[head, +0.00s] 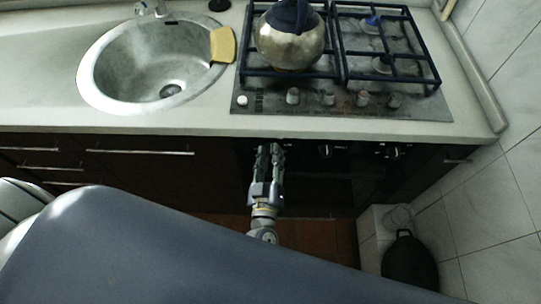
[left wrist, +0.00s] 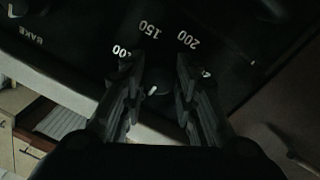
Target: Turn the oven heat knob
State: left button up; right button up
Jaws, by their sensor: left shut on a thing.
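My left gripper (head: 270,150) points at the black oven front below the stove, left of the other knobs there. In the left wrist view its two fingers (left wrist: 160,72) stand on either side of the dark oven heat knob (left wrist: 157,89) and are shut on it. A pale mark shows on the knob's face. White numbers 100, 150 and 200 lie around it on the black panel. In the head view the fingers hide this knob. My right gripper is not in view.
A metal kettle (head: 290,42) stands on the gas stove (head: 340,126) above. Two other oven knobs (head: 325,151) sit to the right. A sink (head: 140,62) with a yellow cloth (head: 222,45) is at the left. A dark container (head: 409,262) stands at the lower right.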

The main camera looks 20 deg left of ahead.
pick_arm(q)
jog(key=o, duration=1.1)
jog(key=v, duration=1.2)
jog(key=shift+d, duration=0.1)
jog(key=shift+f, duration=0.15)
jog(key=s+f+m+g+h, duration=0.3)
jog(key=f+m+g, duration=0.1)
jog(key=f, duration=0.9)
jog(key=s+f+m+g+h, duration=0.3)
jog(key=f+m+g+h, duration=0.15)
jog(key=f, duration=0.75)
jog(key=s+a+f+g+y, duration=0.1)
jog(key=s+a+f+g, duration=0.1)
jog(key=s+a+f, duration=0.2)
jog(key=s+a+f+m+g+y, duration=0.1)
jog(key=s+a+f+g, duration=0.2)
jog(key=s, duration=0.6)
jog(key=s+a+f+m+g+y, duration=0.1)
jog(key=s+a+f+g, duration=0.2)
jog(key=s+a+f, duration=0.2)
jog(key=shift+s+a+f+g+y, duration=0.15)
jog(key=shift+s+f+y, duration=0.05)
jog(key=shift+s+f, duration=0.3)
jog(key=shift+s+a+f+g+y, duration=0.1)
jog(key=shift+s+a+f+y, duration=0.1)
jog(key=shift+s+f, duration=0.3)
